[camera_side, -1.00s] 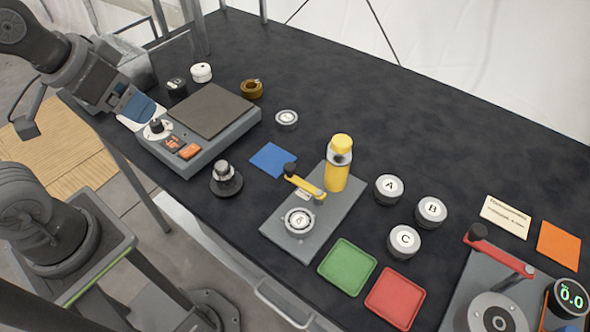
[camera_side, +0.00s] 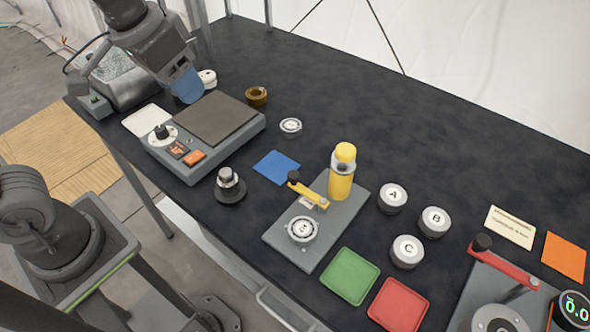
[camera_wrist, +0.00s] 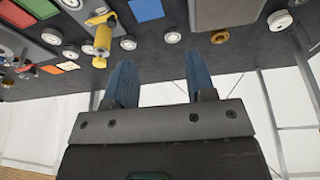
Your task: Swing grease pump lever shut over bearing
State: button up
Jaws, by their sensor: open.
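The grease pump has a grey base plate (camera_side: 332,232) with an upright yellow-capped bottle (camera_side: 341,180) at its back. Its yellow lever (camera_side: 310,192) has a black knob and points back-left, clear of the bearing. The round bearing (camera_side: 302,229) sits in the front of the base, uncovered. The yellow bottle also shows upper left in the wrist view (camera_wrist: 102,40). My gripper (camera_side: 187,87) is far from the pump, above the back of the grey scale-like device. In the wrist view its two blue fingers (camera_wrist: 161,75) are apart with nothing between them.
The grey device (camera_side: 222,118) stands between my gripper and the pump. A dark knobbed weight (camera_side: 229,184) and a blue pad (camera_side: 277,167) lie left of the pump. Green (camera_side: 350,276) and red trays (camera_side: 398,304) and a red-levered fixture (camera_side: 505,264) lie right.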

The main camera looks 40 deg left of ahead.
jog(key=w+d+f+m+g, duration=0.1)
jog(key=w+d+f+g, duration=0.1)
jog(key=w+d, duration=0.5)
jog(key=g, duration=0.2)
send_over(293, 174)
notch_tip(293, 174, down, 3)
jog(key=shift+m+y, duration=0.3)
notch_tip(293, 174, down, 14)
jog(key=shift+r, duration=0.2)
jog(key=shift+c, duration=0.4)
grip_shut()
